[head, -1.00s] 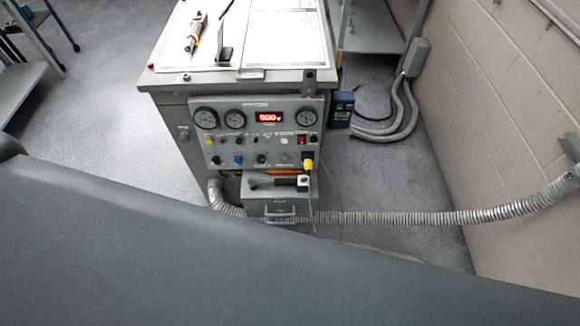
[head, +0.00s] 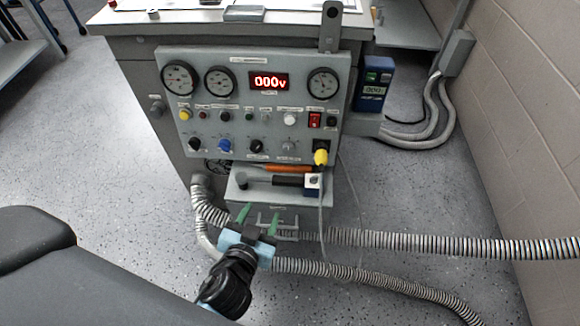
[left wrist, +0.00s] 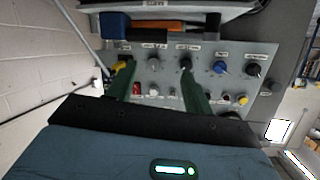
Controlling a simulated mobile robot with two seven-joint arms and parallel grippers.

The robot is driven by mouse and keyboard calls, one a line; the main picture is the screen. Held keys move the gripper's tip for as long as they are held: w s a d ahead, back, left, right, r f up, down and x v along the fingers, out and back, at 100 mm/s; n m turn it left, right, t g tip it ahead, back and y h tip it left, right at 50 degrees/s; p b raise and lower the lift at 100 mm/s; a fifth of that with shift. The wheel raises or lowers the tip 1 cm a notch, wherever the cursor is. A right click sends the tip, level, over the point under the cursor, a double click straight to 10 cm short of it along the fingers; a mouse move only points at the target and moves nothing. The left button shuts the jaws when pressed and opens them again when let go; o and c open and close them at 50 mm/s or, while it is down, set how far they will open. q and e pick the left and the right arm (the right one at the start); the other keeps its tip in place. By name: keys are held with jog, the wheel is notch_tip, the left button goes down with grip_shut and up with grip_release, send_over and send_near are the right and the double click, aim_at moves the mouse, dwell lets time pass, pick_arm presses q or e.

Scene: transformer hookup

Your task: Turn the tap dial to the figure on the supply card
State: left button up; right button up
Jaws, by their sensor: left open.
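The grey control panel (head: 215,118) on the bench front carries a row of knobs. It has black knobs (head: 195,143) and (head: 256,146), a blue knob (head: 225,145) and a grey knob (head: 288,147). Their labels are too small to read, so I cannot tell which is the tap dial. My left gripper (head: 258,217) is open and empty, in front of and below the panel. In the left wrist view its green fingers (left wrist: 158,84) stand apart before the panel, which appears upside down. No supply card is readable. My right gripper is out of view.
A red display (head: 269,82) reads 000V between round gauges (head: 180,78). A yellow plug (head: 321,157) sits at the panel's lower right, with a cable hanging. A grey drawer box (head: 300,214) and ribbed hoses (head: 440,243) lie below. A blue meter (head: 374,84) is on the right.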

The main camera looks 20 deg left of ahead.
pick_arm(q)
jog(key=w+d+n+t+y+b, duration=0.1)
jog(key=w+t+b, duration=0.2)
jog(key=w+b, duration=0.4)
jog(key=w, duration=0.3)
jog(key=shift+w+r+y+b, duration=0.25)
jog(key=shift+r+y+b, duration=0.05)
jog(key=shift+r+b, duration=0.1)
